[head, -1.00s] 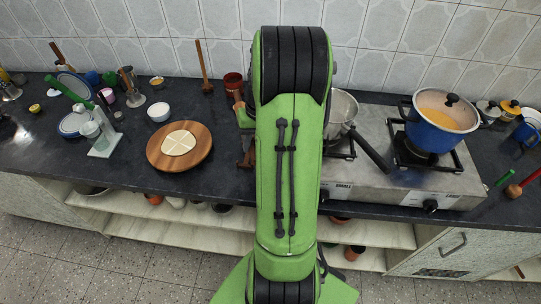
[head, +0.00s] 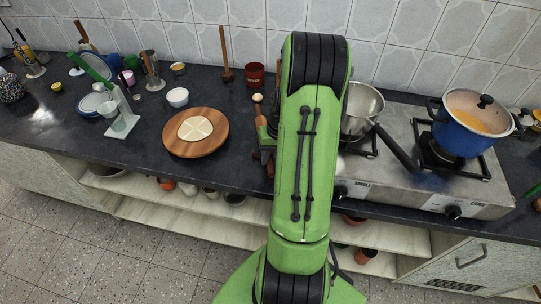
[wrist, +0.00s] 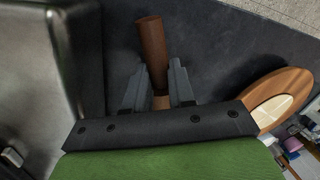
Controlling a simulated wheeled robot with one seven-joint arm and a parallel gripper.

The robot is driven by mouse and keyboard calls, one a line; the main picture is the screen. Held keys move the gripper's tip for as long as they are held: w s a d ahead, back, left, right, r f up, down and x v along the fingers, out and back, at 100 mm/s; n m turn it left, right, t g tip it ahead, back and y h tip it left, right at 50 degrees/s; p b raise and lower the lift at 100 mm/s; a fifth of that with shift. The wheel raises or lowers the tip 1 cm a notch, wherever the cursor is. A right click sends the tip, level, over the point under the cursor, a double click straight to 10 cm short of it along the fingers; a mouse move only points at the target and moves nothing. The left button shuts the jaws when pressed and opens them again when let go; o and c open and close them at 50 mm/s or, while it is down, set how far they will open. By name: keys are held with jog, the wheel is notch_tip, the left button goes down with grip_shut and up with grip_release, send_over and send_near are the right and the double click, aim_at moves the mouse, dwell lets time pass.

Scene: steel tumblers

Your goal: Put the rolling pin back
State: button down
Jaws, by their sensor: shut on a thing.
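The rolling pin (wrist: 152,50) is a brown wooden cylinder in the wrist view. My gripper (wrist: 160,92) is shut on it, with one grey finger on each side. One end of the pin sticks out beyond the fingers over the dark counter; its other end is hidden by the gripper. In the head view my green arm covers the gripper and most of what it holds. The round wooden board (head: 170,142) with a flat, pale dough disc (head: 195,128) lies left of my arm; the board also shows at the right of the wrist view (wrist: 258,98).
A steel stove (head: 400,178) stands right of my arm, with a steel pan (head: 362,108) and a blue pot (head: 457,140). A red-brown cup (head: 255,74), upright wooden tool (head: 225,55) and white bowl (head: 177,97) stand behind the board.

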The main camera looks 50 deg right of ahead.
jog(key=shift+s+a+f, duration=0.1)
jog(key=shift+f, duration=0.15)
jog(key=c, duration=1)
grip_release()
jog(key=shift+f, duration=0.1)
jog(key=shift+o, duration=0.2)
jog(key=shift+a, duration=0.1)
